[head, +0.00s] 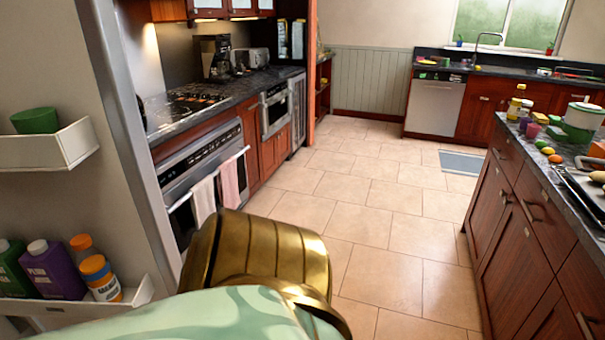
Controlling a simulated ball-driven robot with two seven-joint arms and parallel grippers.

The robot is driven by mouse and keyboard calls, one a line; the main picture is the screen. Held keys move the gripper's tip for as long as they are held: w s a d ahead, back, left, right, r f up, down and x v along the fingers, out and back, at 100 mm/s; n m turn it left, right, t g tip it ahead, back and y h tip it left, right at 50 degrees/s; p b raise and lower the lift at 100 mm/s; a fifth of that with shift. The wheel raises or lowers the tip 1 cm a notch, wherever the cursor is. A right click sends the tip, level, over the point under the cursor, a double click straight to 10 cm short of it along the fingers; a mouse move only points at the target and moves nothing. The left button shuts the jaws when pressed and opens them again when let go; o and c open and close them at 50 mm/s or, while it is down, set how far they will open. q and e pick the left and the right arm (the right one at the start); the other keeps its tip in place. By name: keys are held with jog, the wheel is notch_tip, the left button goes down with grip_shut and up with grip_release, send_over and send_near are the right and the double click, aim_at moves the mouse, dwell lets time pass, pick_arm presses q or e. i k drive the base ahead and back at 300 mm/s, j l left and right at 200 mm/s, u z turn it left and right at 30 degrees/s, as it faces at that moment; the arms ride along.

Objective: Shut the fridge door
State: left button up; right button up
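The fridge door (55,95) stands open and fills the left of the head view, with its inner side facing me. Its metal edge (118,110) runs from the top down towards the bottom. An upper white door bin (62,150) holds a green container (36,120). A lower white bin (70,312) holds a green bottle, a purple bottle and orange-capped bottles. A gold and mint-green part of my arm covers the bottom middle, beside the door's edge; I cannot tell whether it touches the door. Neither gripper's fingers show. The fridge's body is out of view.
Beyond the door edge are an oven (205,170) with two towels and a counter (240,88). A wooden island (520,215) with food and a tray stands at the right. The tiled floor (385,205) between them is clear, except for a grey mat (461,162).

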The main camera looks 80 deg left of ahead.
aim_at(96, 176)
jog(key=i+j+u, duration=0.2)
jog(key=u, duration=0.25)
jog(key=i+j+u, duration=0.25)
jog(key=u, duration=0.25)
jog(key=i+j+u, duration=0.25)
jog(key=u, duration=0.2)
jog(key=i+u, duration=0.25)
jog(key=u, duration=0.25)
jog(key=i+u, duration=0.3)
jog(key=u, duration=0.15)
jog(key=i+u, duration=0.15)
jog(key=u, duration=0.3)
jog(key=i+j+u, duration=0.1)
jog(key=u, duration=0.3)
jog(key=i+u, duration=0.15)
jog(key=u, duration=0.3)
jog(key=i+l+u, duration=0.1)
jog(key=u, duration=0.3)
jog(key=i+l+u, duration=0.15)
jog(key=u, duration=0.3)
jog(key=l+u, duration=0.15)
jog(key=u, duration=0.25)
jog(key=i+l+u, duration=0.1)
jog(key=u, duration=0.3)
jog(key=i+l+u, duration=0.2)
jog(key=i+u, duration=0.2)
jog(key=i+l+u, duration=0.1)
jog(key=u, duration=0.25)
jog(key=k+j+u, duration=0.15)
jog(key=j, duration=0.15)
